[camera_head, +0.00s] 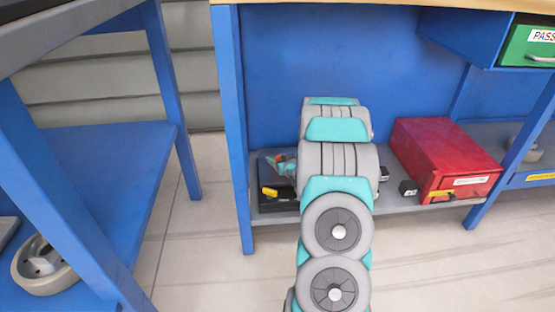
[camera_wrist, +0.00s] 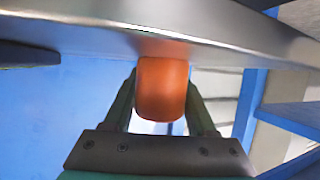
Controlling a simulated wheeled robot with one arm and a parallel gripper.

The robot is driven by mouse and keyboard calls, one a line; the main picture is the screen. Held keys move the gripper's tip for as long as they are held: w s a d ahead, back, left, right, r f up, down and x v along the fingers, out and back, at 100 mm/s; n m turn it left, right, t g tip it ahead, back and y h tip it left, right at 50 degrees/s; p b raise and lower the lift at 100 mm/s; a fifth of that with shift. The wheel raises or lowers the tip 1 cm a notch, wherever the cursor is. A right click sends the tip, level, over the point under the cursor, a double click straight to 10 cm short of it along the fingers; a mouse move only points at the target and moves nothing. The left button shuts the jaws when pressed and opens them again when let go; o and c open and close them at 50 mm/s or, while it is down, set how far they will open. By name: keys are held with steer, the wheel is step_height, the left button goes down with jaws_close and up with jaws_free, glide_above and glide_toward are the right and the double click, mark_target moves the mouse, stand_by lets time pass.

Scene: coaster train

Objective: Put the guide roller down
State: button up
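The guide roller is likely the orange cylinder (camera_wrist: 162,92) in the wrist view. It sits between the two dark fingers of my gripper (camera_wrist: 161,78), which appear to press on its sides. Its far end is close to a grey metallic surface (camera_wrist: 80,32) that shows an orange reflection; I cannot tell if they touch. In the head view my arm hides most of the gripper. Small orange and teal bits show left of my arm, above the grey lower shelf (camera_head: 410,203), too small to make out clearly.
On the lower shelf, a red box (camera_head: 440,160) stands right of my arm, with a small black block (camera_head: 408,188) beside it. A black and yellow item (camera_head: 270,192) is to the left. A blue table leg (camera_head: 232,130) is near my arm. A grey wheel (camera_head: 45,265) lies at lower left.

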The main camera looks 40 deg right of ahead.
steer(key=o, duration=0.4)
steer(key=shift+s+r, duration=0.1)
steer(key=shift+r, duration=0.1)
steer(key=p+v, duration=0.2)
steer(key=v, duration=1)
steer(key=s+a+r+n+g+y, duration=0.1)
steer(key=s+a+r+g, duration=0.3)
steer(key=s+a, duration=0.7)
steer(key=s+a+r+g+y, duration=0.1)
steer(key=s+a+r+g, duration=0.3)
steer(key=s+a, duration=0.7)
steer(key=s+a+r+n+g+y, duration=0.1)
steer(key=s+a+r+g, duration=0.3)
steer(key=s+a, duration=0.7)
steer(key=shift+s+a+n+g, duration=0.15)
steer(key=shift+a+g, duration=0.3)
steer(key=shift+g, duration=0.25)
steer(key=shift+a+n+g, duration=0.15)
steer(key=shift+a+g, duration=0.25)
steer(key=shift+g, duration=0.3)
